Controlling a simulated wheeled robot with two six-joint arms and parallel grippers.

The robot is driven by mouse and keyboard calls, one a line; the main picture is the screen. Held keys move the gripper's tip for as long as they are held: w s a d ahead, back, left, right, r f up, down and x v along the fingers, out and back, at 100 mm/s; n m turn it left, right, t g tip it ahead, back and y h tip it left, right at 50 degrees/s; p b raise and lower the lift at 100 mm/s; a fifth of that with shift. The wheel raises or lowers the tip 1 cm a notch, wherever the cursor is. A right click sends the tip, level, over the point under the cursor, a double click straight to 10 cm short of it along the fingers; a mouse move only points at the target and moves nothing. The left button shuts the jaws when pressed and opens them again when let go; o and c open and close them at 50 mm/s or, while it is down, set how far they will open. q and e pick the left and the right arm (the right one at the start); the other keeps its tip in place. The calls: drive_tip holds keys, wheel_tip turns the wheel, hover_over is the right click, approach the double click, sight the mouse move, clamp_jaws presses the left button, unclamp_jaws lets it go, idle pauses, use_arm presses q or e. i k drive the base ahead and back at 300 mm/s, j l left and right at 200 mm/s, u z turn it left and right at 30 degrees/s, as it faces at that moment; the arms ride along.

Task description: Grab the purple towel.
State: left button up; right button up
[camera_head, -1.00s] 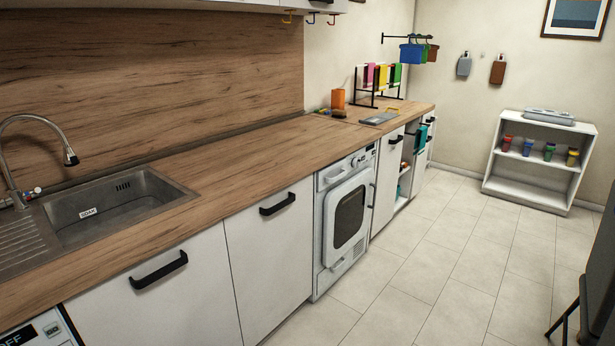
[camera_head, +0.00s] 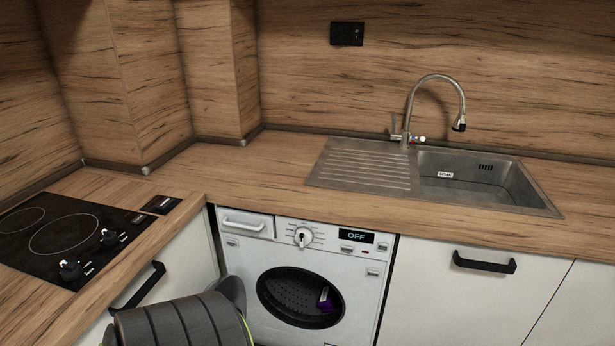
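A small patch of purple cloth (camera_head: 326,301), likely the purple towel, shows inside the dark drum of the front-loading washing machine (camera_head: 376,268). It lies at the right side of the round opening, with a pale patch beside it. Most of it is hidden or too dark to make out. The machine's display reads OFF. I cannot tell for certain whether its round door is open. Neither of my grippers is in view.
A grey ribbed rounded object (camera_head: 180,326) stands low in front, left of the machine's opening; I cannot tell what it is. A black hob (camera_head: 70,235) is at left. A steel sink (camera_head: 480,182) is at right. The countertop between them is clear.

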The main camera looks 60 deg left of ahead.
sight(327, 301)
drive_tip(key=u, duration=1.7)
